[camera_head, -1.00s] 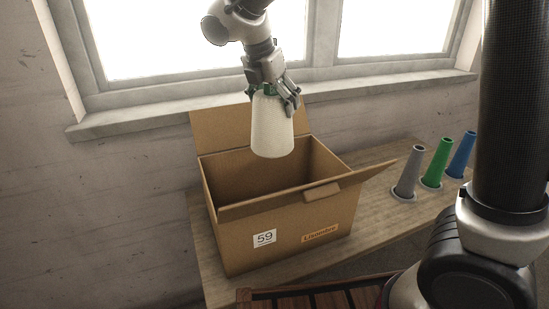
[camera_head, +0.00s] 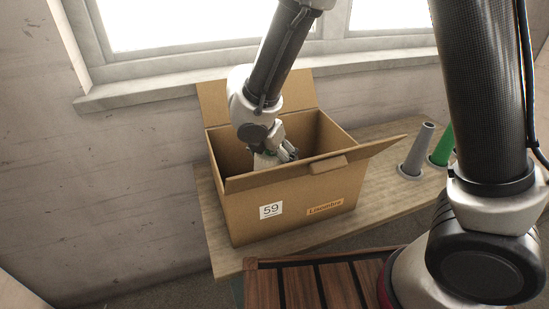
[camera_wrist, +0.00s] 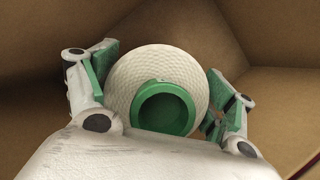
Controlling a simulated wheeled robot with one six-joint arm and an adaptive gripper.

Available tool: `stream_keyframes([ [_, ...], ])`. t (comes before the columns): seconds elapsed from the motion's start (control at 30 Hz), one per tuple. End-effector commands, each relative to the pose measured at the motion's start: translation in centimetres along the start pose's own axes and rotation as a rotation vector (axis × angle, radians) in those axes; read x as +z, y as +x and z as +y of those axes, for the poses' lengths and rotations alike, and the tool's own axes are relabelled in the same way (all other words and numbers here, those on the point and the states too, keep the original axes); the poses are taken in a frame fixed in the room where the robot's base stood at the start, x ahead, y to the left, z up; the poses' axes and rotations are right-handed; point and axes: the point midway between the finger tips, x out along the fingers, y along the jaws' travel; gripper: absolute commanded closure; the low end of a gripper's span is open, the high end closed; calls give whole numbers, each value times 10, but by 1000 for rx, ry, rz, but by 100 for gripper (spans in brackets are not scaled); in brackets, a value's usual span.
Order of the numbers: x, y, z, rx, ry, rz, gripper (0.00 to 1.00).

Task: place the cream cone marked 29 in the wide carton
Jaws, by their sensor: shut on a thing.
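The wide carton (camera_head: 335,192) stands open on a wooden table, with a label reading 59 on its front. My gripper (camera_head: 276,157) is down inside the carton, its lower part hidden by the front wall. In the wrist view my gripper (camera_wrist: 162,90) is shut on a cream cone (camera_wrist: 150,68), a finger on each side of it. The cone's green tube end faces the camera. In the head view the cone is mostly hidden by the carton's front. No marking on the cone is readable, and I cannot tell whether it touches the carton floor.
A grey tube (camera_head: 416,150) and a green tube (camera_head: 443,146) stand on the wooden table (camera_head: 225,232) right of the carton. The carton's flaps stick out at the front, right and back. A window sill (camera_head: 150,97) runs behind.

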Motion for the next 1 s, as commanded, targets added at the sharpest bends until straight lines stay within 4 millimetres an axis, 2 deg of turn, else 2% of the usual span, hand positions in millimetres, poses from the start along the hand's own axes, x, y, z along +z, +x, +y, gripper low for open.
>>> stream_keyframes([
  [0.4, -2, 6, 1, 1, 1, 0, 46],
  [0.43, -2, 6, 0, 1, 0, 0, 13],
  [0.5, -2, 6, 1, 1, 1, 0, 1],
  [0.87, -2, 6, 1, 2, 1, 0, 0],
  [1.0, -1, -4, 1, 5, 1, -1, 0],
])
